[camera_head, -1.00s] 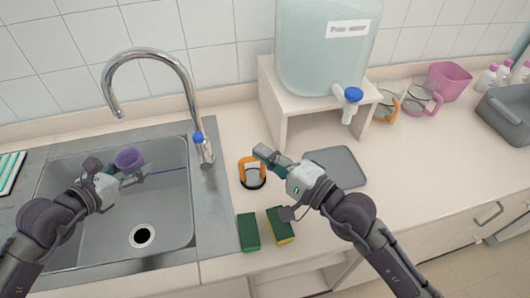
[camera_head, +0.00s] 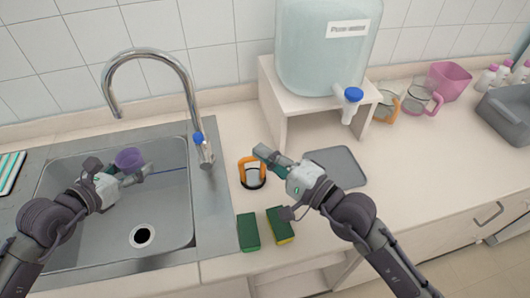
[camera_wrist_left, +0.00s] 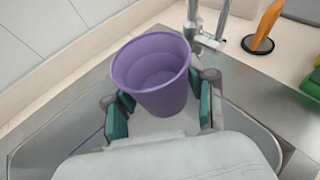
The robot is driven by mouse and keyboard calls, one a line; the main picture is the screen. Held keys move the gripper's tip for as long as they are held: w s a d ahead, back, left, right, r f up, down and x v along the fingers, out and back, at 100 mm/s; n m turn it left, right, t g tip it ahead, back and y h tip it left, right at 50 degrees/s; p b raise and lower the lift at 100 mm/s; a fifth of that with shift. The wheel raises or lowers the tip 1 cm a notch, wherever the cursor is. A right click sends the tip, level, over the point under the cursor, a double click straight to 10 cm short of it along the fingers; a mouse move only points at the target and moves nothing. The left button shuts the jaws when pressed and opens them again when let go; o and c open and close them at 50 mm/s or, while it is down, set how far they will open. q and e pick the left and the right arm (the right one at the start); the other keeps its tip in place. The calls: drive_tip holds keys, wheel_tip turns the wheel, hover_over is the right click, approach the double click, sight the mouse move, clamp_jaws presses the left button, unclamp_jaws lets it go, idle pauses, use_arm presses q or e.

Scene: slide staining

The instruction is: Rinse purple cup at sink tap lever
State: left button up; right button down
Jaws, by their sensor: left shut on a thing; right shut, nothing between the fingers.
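The purple cup (camera_head: 130,158) is held above the sink basin, roughly below the faucet spout; it also shows in the left wrist view (camera_wrist_left: 152,78), with its open top facing the camera and no water visible inside. My left gripper (camera_head: 128,174) is shut on the cup, one finger on each side. The chrome faucet (camera_head: 160,58) arches over the sink, with a blue-marked lever (camera_head: 198,138) at its base. No water stream shows at the spout. My right gripper (camera_head: 270,160) is shut and empty above the counter, right of the lever, near the orange-handled tool.
The sink basin (camera_head: 97,240) has a dark drain. An orange-handled tool (camera_head: 251,165) stands right of the faucet. Two sponges (camera_head: 249,232) lie at the counter's front. A water dispenser (camera_head: 322,45) on a white stand (camera_head: 285,122) and a grey tray (camera_head: 337,165) are right.

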sight(135, 167)
use_arm(q)
drive_tip(key=shift+r, duration=0.1)
drive_tip(key=shift+s+d+r+p, duration=0.2)
drive_tip(key=shift+s+r+p, duration=0.55)
drive_tip(key=shift+p, duration=0.1)
drive_tip(key=shift+s+d+r+p, duration=0.15)
drive_tip(key=shift+s+r+p, duration=0.4)
drive_tip(key=shift+s, duration=0.15)
drive_tip(key=shift+s+d+r+p, duration=0.15)
drive_tip(key=shift+s+r+p, duration=0.4)
drive_tip(key=shift+s, duration=0.15)
drive_tip(key=shift+s+r, duration=0.1)
drive_tip(key=shift+s, duration=0.2)
